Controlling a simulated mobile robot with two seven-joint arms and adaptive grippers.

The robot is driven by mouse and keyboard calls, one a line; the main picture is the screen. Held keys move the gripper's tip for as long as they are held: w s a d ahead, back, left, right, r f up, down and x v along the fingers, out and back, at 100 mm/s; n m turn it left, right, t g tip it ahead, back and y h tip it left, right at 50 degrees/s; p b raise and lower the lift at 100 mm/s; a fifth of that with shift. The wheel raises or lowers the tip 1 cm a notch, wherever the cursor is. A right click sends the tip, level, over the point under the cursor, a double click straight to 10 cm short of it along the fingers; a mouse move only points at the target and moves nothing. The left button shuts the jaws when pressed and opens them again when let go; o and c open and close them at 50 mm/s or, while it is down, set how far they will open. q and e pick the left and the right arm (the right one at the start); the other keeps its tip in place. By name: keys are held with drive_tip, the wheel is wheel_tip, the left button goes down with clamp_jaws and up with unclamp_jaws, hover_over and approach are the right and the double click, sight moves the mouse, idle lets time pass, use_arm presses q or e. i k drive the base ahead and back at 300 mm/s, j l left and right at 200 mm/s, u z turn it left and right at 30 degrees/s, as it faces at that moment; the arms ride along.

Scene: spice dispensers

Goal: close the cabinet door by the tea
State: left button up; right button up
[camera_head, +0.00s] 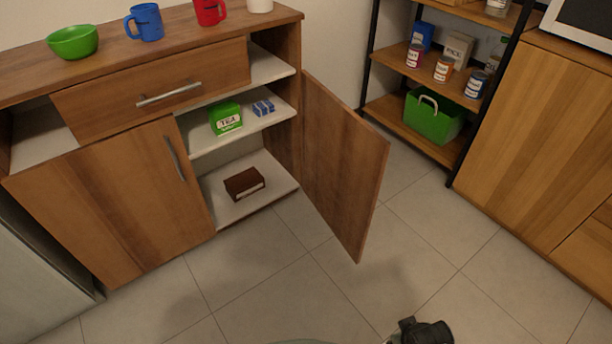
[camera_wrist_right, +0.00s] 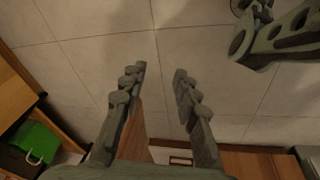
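The brown cabinet door (camera_head: 343,165) stands wide open, hinged at the right side of the cabinet and swung out over the floor. Behind its opening, the green tea box (camera_head: 226,118) sits on the middle shelf. In the right wrist view the door (camera_wrist_right: 134,137) shows as a brown panel beyond my fingers, low in the picture. My right gripper (camera_wrist_right: 159,73) is open and empty, its fingers well apart with floor tiles between their tips. In the head view its fingers do not show.
Blue-striped item (camera_head: 263,107) and brown box (camera_head: 244,183) sit on cabinet shelves. The left door (camera_head: 118,200) is shut. A black-framed shelf with a green bin (camera_head: 434,117) stands to the right. The tiled floor (camera_head: 300,285) before the door is clear. Mugs stand on top.

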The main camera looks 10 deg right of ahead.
sight(344, 159)
drive_tip(key=u, duration=0.45)
drive_tip(key=l+u, duration=0.15)
drive_tip(key=u, duration=0.35)
drive_tip(key=l+u, duration=0.1)
drive_tip(key=u, duration=0.35)
drive_tip(key=k+l, duration=0.1)
drive_tip(key=l, duration=1.6)
drive_tip(key=k+l, duration=0.15)
drive_tip(key=l, duration=0.75)
drive_tip(key=k+l, duration=0.1)
drive_tip(key=l, duration=0.75)
